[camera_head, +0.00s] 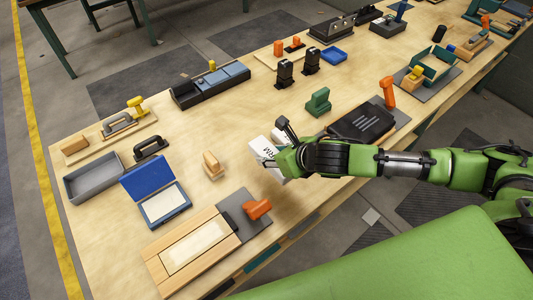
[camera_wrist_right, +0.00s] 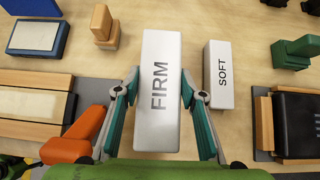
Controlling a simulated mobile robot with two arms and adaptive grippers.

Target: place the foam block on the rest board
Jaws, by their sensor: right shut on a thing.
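My right gripper (camera_head: 272,158) is shut on a white foam block marked FIRM (camera_wrist_right: 160,65), with one finger (camera_wrist_right: 119,110) on each long side. The same block (camera_head: 261,147) shows in the head view, partly hidden by the gripper. I cannot tell whether it is clear of the table. A smaller white block marked SOFT (camera_wrist_right: 219,82) stands apart, right of the held block in the wrist view. A wooden board with a cream inset (camera_head: 157,268) lies at the near left; it also shows in the wrist view (camera_wrist_right: 32,78). No label says which board is the rest board. My left gripper is out of view.
An orange piece (camera_head: 257,209) sits on a grey mat beside the wooden board. An open blue case (camera_head: 152,180) and a small wooden piece (camera_head: 213,163) stand left of the gripper. A green block (camera_head: 318,101) and a black pad (camera_head: 360,123) stand to the right.

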